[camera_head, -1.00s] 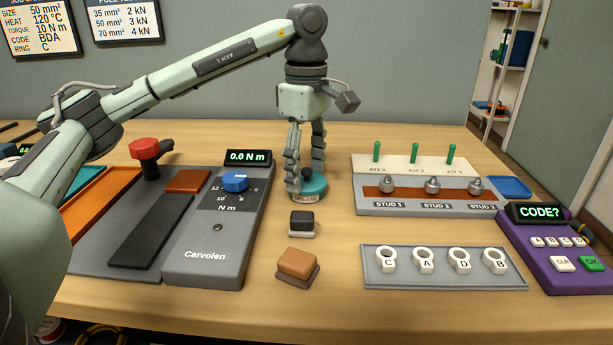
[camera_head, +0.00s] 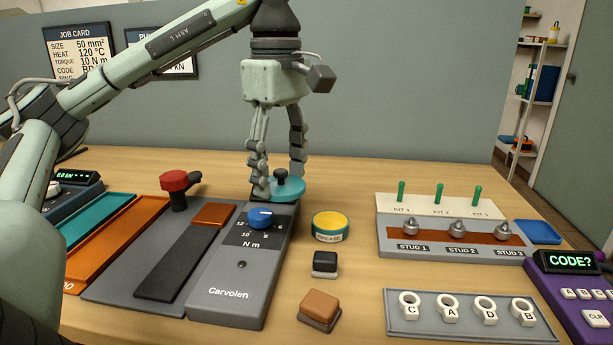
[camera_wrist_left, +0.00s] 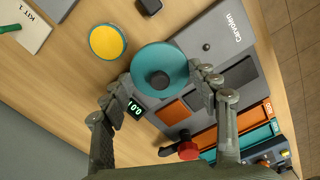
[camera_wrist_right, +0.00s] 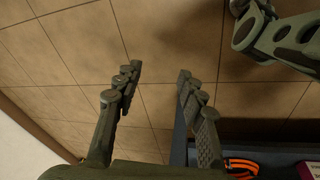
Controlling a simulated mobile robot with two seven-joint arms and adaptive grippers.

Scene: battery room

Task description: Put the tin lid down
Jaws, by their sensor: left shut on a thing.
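The tin lid (camera_head: 290,190) is a round teal disc with a black knob. My left gripper (camera_head: 281,178) is shut on it, with fingers at both sides of the rim. The lid hangs level over the far end of the grey Carvolen torque unit (camera_head: 236,292) and hides its display in the head view. The left wrist view shows the lid (camera_wrist_left: 174,58) between the fingertips. The grease tin (camera_head: 330,236) stands uncovered on the table, its yellow top showing, right of the lid and apart from it. My right gripper (camera_wrist_right: 160,78) is open and empty above the tiled floor.
A black block (camera_head: 325,264) and a brown block (camera_head: 319,308) lie in front of the tin. The stud stand (camera_head: 395,245) and the ring tray (camera_head: 470,333) are to the right. Bare table (camera_head: 345,185) lies behind the tin.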

